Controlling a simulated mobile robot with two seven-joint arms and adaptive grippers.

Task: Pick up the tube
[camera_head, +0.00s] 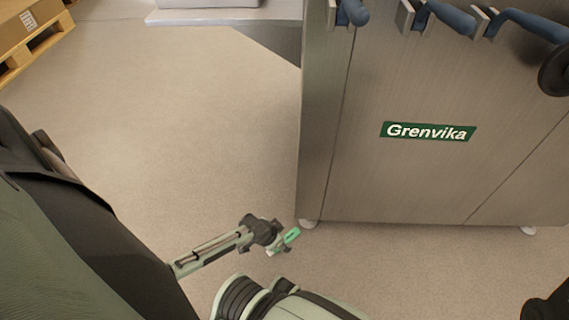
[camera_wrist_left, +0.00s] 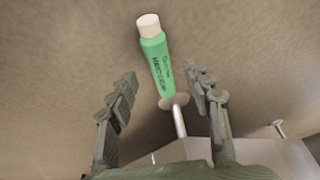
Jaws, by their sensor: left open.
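The tube (camera_head: 290,237) is bright green with dark lettering and a pale cap. In the head view it is just beyond the fingers of my left gripper (camera_head: 268,232), near the foot of the steel machine. In the left wrist view the tube (camera_wrist_left: 158,65) lies at a slight tilt, cap end up. Its lower part shows between the two spread fingers of my left gripper (camera_wrist_left: 161,80), with a gap on each side. The gripper is open and empty. I cannot tell what the tube rests on. My right gripper is not clearly in view.
A large steel machine (camera_head: 400,175) with a green Grenvika label (camera_head: 428,131) stands at right on short feet. Blue handles (camera_head: 450,18) stick out at its top. A pallet (camera_head: 28,45) with a cardboard box is at top left. Open floor (camera_head: 190,110) lies between.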

